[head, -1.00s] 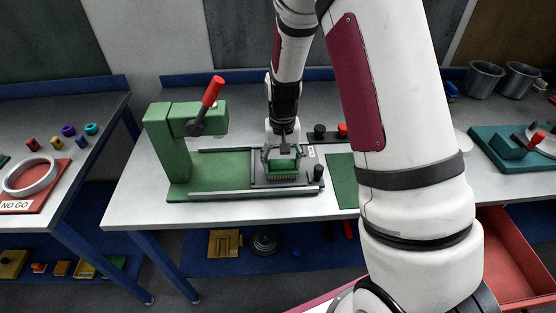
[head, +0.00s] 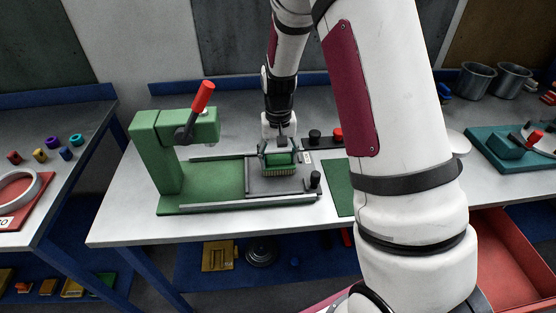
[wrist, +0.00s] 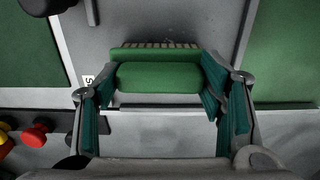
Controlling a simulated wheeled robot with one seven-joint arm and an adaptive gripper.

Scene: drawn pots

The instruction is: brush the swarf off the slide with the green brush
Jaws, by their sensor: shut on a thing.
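The green brush (head: 280,159) is in my gripper (head: 279,150), which is shut on it, bristles facing down. In the wrist view the brush (wrist: 158,77) lies between the two teal-padded fingers (wrist: 165,95), with a row of pale bristles at its far edge. The brush is at or just above the grey slide (head: 262,183) of the green press (head: 165,150); I cannot tell if the bristles touch it. The slide also shows in the wrist view (wrist: 200,22).
The press has a red-tipped lever (head: 203,96). A black knob (head: 315,179) stands at the slide's right end. Black and red buttons (head: 337,135) are behind it. A green mat (head: 338,188) lies to the right, partly behind my arm. The bench front is clear.

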